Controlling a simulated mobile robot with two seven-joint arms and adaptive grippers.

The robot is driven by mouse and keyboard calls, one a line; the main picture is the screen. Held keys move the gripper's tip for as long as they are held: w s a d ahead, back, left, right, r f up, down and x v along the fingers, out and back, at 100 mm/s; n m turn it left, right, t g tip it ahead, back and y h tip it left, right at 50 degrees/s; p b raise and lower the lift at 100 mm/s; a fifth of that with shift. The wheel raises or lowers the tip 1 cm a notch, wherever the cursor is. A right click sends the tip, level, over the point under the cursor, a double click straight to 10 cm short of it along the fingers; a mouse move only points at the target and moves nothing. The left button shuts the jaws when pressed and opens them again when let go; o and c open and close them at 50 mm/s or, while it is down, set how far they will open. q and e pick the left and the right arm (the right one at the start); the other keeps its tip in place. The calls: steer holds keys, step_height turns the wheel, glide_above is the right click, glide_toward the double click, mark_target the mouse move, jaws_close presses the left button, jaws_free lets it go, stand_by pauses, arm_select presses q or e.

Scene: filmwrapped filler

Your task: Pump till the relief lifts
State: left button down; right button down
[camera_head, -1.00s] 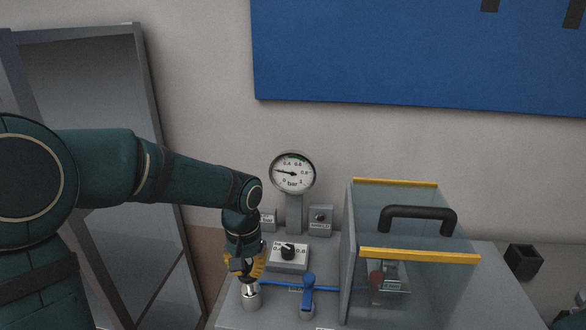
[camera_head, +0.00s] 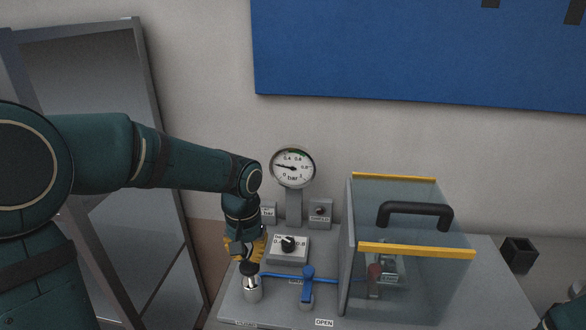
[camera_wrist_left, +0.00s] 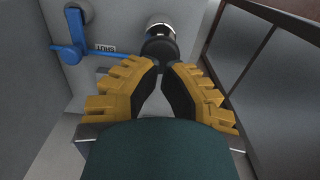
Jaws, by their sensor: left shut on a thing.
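My left gripper (camera_head: 248,261) is shut on the black knob (camera_wrist_left: 160,50) of a small hand pump (camera_head: 252,290). In the left wrist view its yellow-backed fingers (camera_wrist_left: 163,68) meet at the knob's near side. The pump's silver body stands upright at the bench's left front, with a bright rod below the knob. A round gauge (camera_head: 292,167) marked bar stands behind it, its needle pointing left, low on the scale. A blue lever (camera_head: 307,284) is right of the pump and shows in the left wrist view (camera_wrist_left: 70,30). My right gripper is out of view.
A clear box (camera_head: 415,275) with yellow edges and a black handle (camera_head: 415,212) covers a red-knobbed part (camera_head: 374,280). A black open holder (camera_head: 519,254) stands right. A framed panel (camera_head: 130,190) leans at left.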

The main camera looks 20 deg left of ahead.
mark_target(249, 265)
arm_select(q)
steer(key=shift+f+b, duration=1.8)
steer(key=shift+f, duration=0.95)
step_height(249, 265, up, 6)
steer(key=p, duration=0.4)
steer(key=shift+r, duration=0.15)
steer(key=shift+f, duration=0.2)
steer(key=shift+f+b, duration=2)
steer(key=shift+f, duration=0.95)
steer(key=shift+r+p, duration=2.15)
steer(key=shift+r, duration=0.9)
steer(key=shift+r, duration=0.1)
